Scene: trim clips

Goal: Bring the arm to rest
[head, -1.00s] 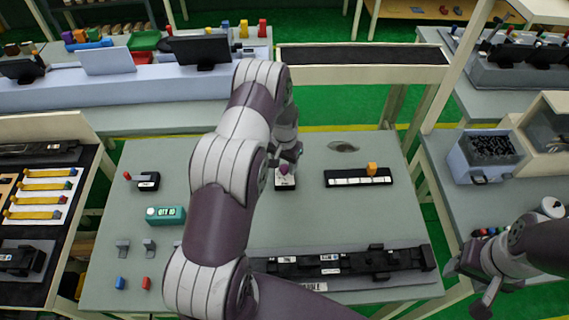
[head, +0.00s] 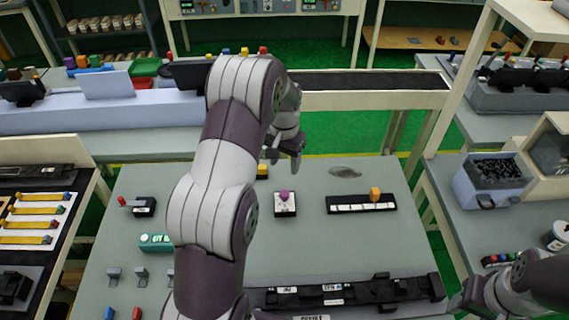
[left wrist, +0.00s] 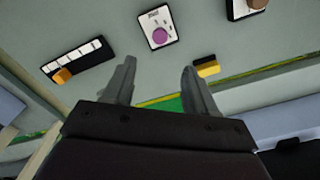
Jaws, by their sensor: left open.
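My left gripper (head: 284,158) hangs above the far part of the grey table (head: 330,235), its arm coming across the left-middle of the head view. In the left wrist view its two fingers (left wrist: 157,82) stand apart with nothing between them. The white plate with a purple knob (head: 284,203) lies clear of the fingers, nearer the front in the head view; it also shows in the left wrist view (left wrist: 158,30). My right gripper (head: 470,298) is at the lower right, partly cut off by the arm, and its jaw state is unclear.
A black strip with an orange block (head: 362,203) lies right of the purple knob. A yellow-and-black block (head: 262,171) is near the left gripper. A long black rail (head: 345,294) lies at the front. A teal counter (head: 156,243) is partly behind my left arm.

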